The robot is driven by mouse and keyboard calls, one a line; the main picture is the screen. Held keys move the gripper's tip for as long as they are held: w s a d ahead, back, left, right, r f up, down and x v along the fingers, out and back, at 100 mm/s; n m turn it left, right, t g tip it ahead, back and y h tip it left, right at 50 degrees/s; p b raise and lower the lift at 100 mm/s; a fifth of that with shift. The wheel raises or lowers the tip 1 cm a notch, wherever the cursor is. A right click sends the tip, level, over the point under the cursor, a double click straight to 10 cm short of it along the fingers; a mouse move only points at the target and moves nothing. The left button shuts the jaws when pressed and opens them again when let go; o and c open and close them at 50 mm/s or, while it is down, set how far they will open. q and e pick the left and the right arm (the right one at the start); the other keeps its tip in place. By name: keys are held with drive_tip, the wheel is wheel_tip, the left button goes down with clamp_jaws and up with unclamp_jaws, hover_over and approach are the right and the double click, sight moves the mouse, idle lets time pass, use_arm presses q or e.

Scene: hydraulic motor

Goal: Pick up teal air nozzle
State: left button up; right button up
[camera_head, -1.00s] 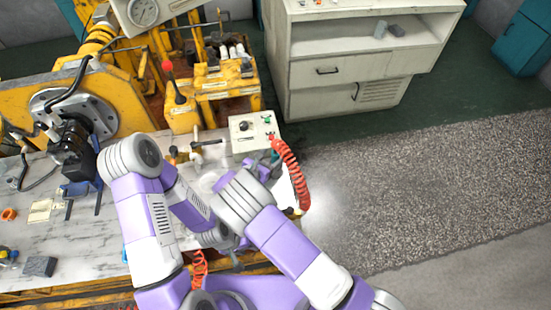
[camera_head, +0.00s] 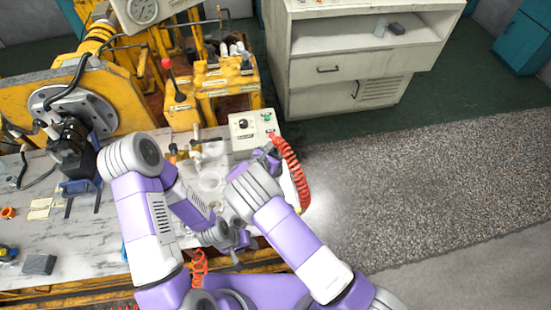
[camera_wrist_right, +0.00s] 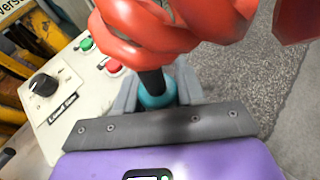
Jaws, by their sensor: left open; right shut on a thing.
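The teal air nozzle (camera_wrist_right: 157,92) shows in the right wrist view, with a dark stem above it and a red coiled hose (camera_wrist_right: 150,28) close by. My right gripper (camera_wrist_right: 157,98) is shut on the nozzle, one finger on each side of it. In the head view my right gripper (camera_head: 265,156) is beside the control box, at the top of the red hose (camera_head: 292,177); the nozzle is too small and covered to make out there. My left gripper (camera_head: 238,248) is open, low over the bench's front edge, partly hidden by my right arm.
The control box (camera_head: 243,143) with a black knob and red and green buttons stands just beside the right gripper. Yellow machinery (camera_head: 222,95) is behind it. The bench (camera_head: 90,215) holds small parts at left. A grey cabinet (camera_head: 300,100) stands beyond; the floor at right is clear.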

drive_tip(key=shift+c, duration=0.5)
wheel_tip(320, 180, up, 10)
drive_tip(key=p, duration=0.1)
